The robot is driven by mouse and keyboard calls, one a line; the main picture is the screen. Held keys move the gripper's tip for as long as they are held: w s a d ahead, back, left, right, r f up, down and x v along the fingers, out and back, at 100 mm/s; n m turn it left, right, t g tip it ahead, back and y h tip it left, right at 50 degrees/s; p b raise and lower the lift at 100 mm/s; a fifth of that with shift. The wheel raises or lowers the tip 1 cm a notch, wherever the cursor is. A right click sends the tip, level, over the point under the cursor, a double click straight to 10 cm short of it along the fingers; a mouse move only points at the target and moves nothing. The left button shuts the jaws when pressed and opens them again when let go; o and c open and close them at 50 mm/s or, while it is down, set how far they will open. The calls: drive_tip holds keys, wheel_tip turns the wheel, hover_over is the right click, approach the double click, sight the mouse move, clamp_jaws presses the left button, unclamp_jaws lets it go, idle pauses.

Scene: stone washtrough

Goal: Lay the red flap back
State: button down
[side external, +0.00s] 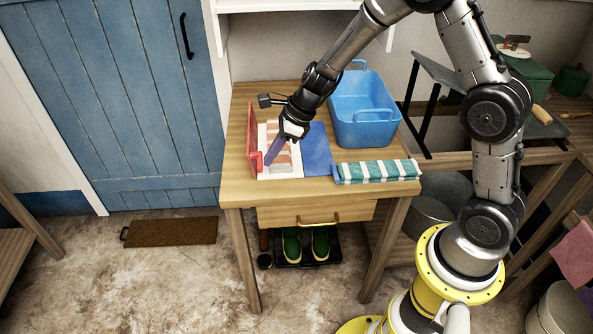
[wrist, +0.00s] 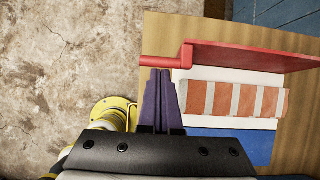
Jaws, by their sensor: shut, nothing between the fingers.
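The red flap (side external: 252,132) stands upright, roughly on edge, along the left side of the white panel (side external: 285,172) on the wooden table. In the wrist view the red flap (wrist: 255,57) runs across the top, with a red bar (wrist: 161,61) sticking out from its near end. An orange-and-white striped piece (wrist: 235,100) lies on the white panel; my gripper partly covers it in the side view. A blue panel (side external: 317,150) adjoins on the right. My gripper (side external: 268,160) has purple fingers, shut and empty, with tips close beside the red bar (wrist: 160,71); contact is unclear.
A blue tub (side external: 365,125) stands at the table's back right. A rolled green-and-white striped cloth (side external: 378,171) lies at the front right. The table (side external: 240,185) has a narrow bare strip along its front edge. A blue door (side external: 110,90) is to the left.

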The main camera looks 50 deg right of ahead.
drive_tip(key=w+a, duration=0.2)
drive_tip(key=w+a+f+g+h, duration=0.1)
drive_tip(key=w+a, duration=0.2)
drive_tip(key=w+a+f+g+h, duration=0.1)
drive_tip(key=w+a, duration=0.2)
drive_tip(key=shift+w+a+f, duration=0.1)
drive_tip(key=shift+w+a, duration=0.15)
drive_tip(key=shift+w+a+f, duration=0.5)
drive_tip(key=shift+f, duration=0.25)
drive_tip(key=shift+w+a+f+g+h, duration=0.15)
drive_tip(key=shift+f+g+h, duration=0.2)
drive_tip(key=shift+h, duration=0.05)
drive_tip(key=shift+w+a+f+g+h, duration=0.15)
drive_tip(key=shift+f+g+h, duration=0.15)
drive_tip(key=shift+g+h, duration=0.1)
idle(0.4)
